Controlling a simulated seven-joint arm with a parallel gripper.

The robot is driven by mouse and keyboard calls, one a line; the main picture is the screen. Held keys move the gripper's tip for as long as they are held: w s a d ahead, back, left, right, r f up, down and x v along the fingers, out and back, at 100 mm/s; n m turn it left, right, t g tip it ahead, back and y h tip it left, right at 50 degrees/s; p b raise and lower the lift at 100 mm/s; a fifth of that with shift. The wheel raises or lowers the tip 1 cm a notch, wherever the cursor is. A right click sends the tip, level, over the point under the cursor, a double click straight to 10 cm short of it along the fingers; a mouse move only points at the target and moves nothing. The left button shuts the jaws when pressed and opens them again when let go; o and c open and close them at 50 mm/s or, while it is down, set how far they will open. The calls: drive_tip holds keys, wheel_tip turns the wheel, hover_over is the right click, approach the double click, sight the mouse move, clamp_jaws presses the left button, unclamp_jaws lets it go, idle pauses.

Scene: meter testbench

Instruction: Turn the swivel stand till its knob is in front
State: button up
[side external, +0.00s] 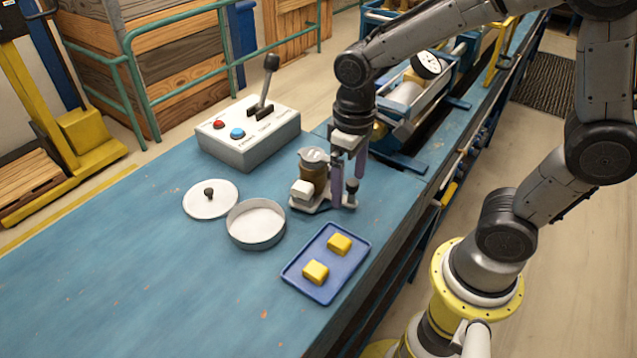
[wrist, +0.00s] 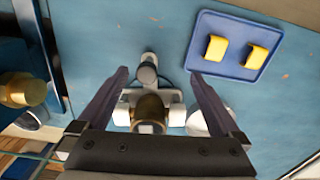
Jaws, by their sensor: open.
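The swivel stand (side external: 309,206) is on the blue bench. It has a pale base and a brown-gold cylindrical body (side external: 313,172) with a pale top. Its dark upright knob (side external: 352,187) is at the right end of the base in the side view. In the wrist view the stand's body (wrist: 150,110) is at lower centre, and the grey knob (wrist: 147,70) shows above it. My gripper (side external: 347,187) is open and low over the stand. In the wrist view the knob appears between my fingers (wrist: 159,76), nearer the left one. I see no contact.
A blue tray (side external: 334,284) with two yellow blocks (side external: 316,272) lies in front. A round pan (side external: 256,242) and a lid (side external: 211,200) are left of the stand. A control box (side external: 240,151) with a lever stands behind. The bench is clear at front left.

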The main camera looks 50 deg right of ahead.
drive_tip(key=shift+r, duration=0.1)
drive_tip(key=shift+r, duration=2.65)
drive_tip(key=shift+d+r, duration=0.9)
drive_tip(key=shift+r, duration=0.3)
drive_tip(key=shift+f, duration=2.8)
drive_tip(key=shift+f, duration=0.2)
drive_tip(key=shift+f, duration=0.35)
drive_tip(key=shift+f, duration=0.6)
